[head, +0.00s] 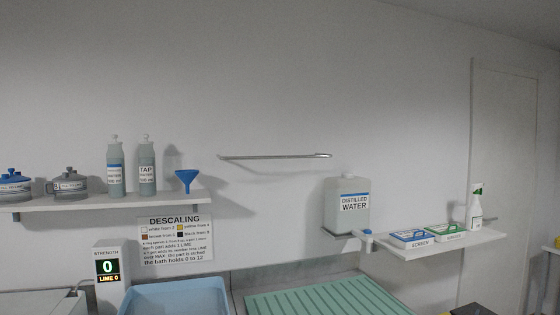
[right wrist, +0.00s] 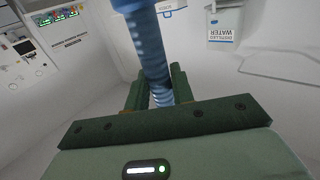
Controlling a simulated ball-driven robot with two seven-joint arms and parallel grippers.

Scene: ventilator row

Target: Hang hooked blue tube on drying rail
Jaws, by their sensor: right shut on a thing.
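The drying rail (head: 275,156) is a thin metal bar on the back wall, in the middle of the head view. Nothing hangs on it. In the right wrist view, the ribbed blue tube (right wrist: 148,50) runs from the top edge down between the dark green fingers of my right gripper (right wrist: 157,88), which is shut on it. The tube's upper end is cut off by the frame, and its hook cannot be made out. Neither gripper shows in the head view, and my left gripper is in no view.
A shelf (head: 100,205) at left holds bottles, pots and a blue funnel (head: 187,179). A distilled water container (head: 347,215) stands below right of the rail. A right shelf (head: 440,246) holds trays and a spray bottle. A blue basin (head: 180,290) and green ribbed mat (head: 325,300) lie below.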

